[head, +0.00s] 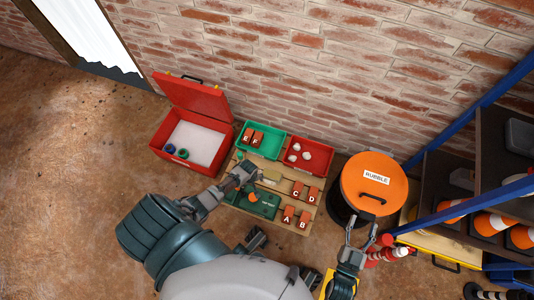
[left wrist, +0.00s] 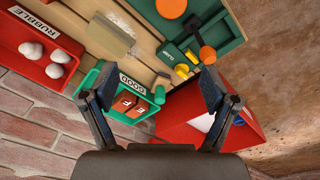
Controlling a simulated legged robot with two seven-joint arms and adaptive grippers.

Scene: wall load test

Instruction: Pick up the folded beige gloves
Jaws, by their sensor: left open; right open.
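A flat, dull beige piece, probably the folded gloves, lies on the wooden board (head: 236,161), right of my left gripper (head: 243,172) in the head view (head: 271,177). In the left wrist view it lies at the upper left (left wrist: 108,38), beyond the fingers; its folds are too small to make out. My left gripper is open and empty above the board; its spread fingers in the left wrist view (left wrist: 158,78) frame the green tray's edge. My right gripper (head: 361,234) is open and empty at the lower right, clear of the board.
A green tray (head: 245,146) with bricks E and F and a red tray (head: 322,157) with pale lumps stand at the wall. Bricks A to D and a green case (head: 262,208) lie on the board. An open red toolbox (head: 163,140) is left, an orange-lidded bucket (head: 372,190) right.

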